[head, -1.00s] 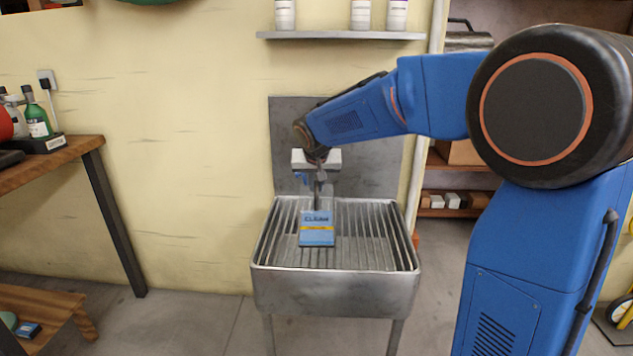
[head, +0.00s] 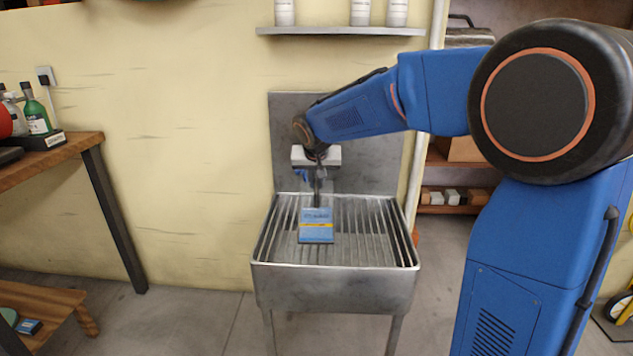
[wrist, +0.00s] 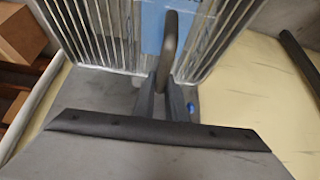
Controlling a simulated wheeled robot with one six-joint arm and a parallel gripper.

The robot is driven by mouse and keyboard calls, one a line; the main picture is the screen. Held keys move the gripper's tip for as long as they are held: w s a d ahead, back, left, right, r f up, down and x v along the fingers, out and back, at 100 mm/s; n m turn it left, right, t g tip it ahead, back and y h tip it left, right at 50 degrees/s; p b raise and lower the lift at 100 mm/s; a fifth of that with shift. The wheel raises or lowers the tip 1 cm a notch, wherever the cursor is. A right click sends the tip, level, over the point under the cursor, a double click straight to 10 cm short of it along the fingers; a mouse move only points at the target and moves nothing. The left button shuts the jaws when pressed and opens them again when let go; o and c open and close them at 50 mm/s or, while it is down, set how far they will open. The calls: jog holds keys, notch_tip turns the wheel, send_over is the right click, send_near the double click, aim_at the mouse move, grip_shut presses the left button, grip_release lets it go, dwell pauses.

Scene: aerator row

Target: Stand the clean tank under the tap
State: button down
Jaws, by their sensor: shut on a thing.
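The clean tank (head: 316,226) is a blue box with a yellow stripe and a dark label, upright at the middle of the metal basin's slatted top. I cannot tell whether it touches the slats. My gripper (head: 318,190) is just above and behind it, shut on it, apparently by a grey grip. In the wrist view my gripper's fingers (wrist: 163,97) point at the blue tank (wrist: 151,22), and a grey curved bar (wrist: 168,45) crosses in front of it. A small blue part (head: 302,177) beside my gripper may belong to the tap; the rest of the tap is hidden.
The steel basin (head: 335,283) stands on legs against a grey back panel (head: 365,130). Slats are bare on both sides of the tank. A shelf of bottles (head: 340,31) hangs above. A wooden table (head: 55,158) and low stool (head: 45,300) are at left; shelving is behind at right.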

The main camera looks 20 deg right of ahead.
jog(key=shift+f, duration=1.05)
dwell(0.9)
jog(key=c, duration=1.7)
grip_release()
jog(key=v, duration=1.7)
jog(key=s+d+f+n, duration=0.1)
jog(key=s+d+f, duration=0.2)
jog(key=s, duration=0.8)
jog(key=s+d+f+n+g+y, duration=0.1)
jog(key=s+d+f, duration=0.2)
jog(key=s+f, duration=0.5)
jog(key=s+d+f+n, duration=0.1)
jog(key=s+d+f, duration=0.2)
jog(key=s, duration=1.2)
jog(key=shift+s+d+f+g+y, duration=0.1)
jog(key=shift+d+f+g+y, duration=0.1)
jog(key=shift+f, duration=0.7)
jog(key=shift+s+d+f+g+y, duration=0.1)
jog(key=shift+f+y, duration=0.1)
jog(key=shift+f, duration=0.65)
